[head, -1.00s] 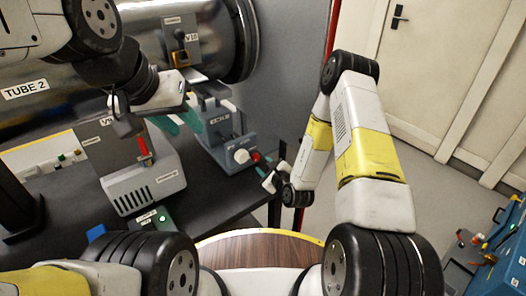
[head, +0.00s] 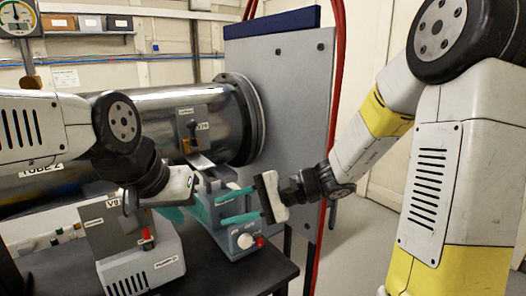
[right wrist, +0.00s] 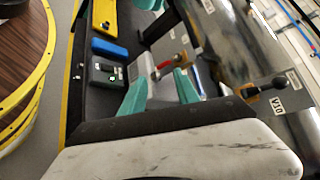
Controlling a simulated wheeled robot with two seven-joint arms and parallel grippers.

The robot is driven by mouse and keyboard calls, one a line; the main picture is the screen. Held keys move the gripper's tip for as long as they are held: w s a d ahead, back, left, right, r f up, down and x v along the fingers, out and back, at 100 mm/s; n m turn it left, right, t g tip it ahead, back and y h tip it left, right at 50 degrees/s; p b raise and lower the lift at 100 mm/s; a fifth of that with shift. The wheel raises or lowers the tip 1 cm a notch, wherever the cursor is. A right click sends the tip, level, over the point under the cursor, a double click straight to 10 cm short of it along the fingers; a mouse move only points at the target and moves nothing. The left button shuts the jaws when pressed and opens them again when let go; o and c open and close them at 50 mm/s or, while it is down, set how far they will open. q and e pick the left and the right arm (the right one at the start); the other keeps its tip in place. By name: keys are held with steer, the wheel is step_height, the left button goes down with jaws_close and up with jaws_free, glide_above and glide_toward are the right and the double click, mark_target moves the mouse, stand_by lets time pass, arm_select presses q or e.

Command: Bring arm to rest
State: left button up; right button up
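My right gripper (head: 235,205) is in the middle of the head view, turned toward the left. Its two teal fingers are apart with nothing between them, in front of the blue-grey bench device (head: 228,225). In the right wrist view the teal fingers (right wrist: 160,92) are also apart. My left gripper (head: 186,211) hangs above the bench between the grey-white box (head: 140,268) and the blue-grey device. Its teal fingers look spread and empty, partly hidden by its white palm.
A steel tube (head: 160,110) with a flange lies behind the bench. A grey panel (head: 285,90) and red hoses (head: 338,110) stand close to my right forearm. The black bench top (head: 210,270) has bare room in front. The floor (head: 350,245) at right is open.

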steer(key=s+d+r+n+t+h, duration=0.1)
steer(key=s+d+n+h, duration=0.1)
steer(key=d, duration=0.5)
steer(key=s+d+r+n+t+h, duration=0.2)
steer(key=s+d+h, duration=0.2)
steer(key=d+h, duration=0.2)
steer(key=s+d+r+n+t+h, duration=0.2)
steer(key=s+d+h, duration=0.1)
steer(key=d, duration=0.5)
steer(key=shift+s+d+h, duration=0.3)
steer(key=shift+d+h, duration=0.1)
steer(key=shift+r, duration=0.1)
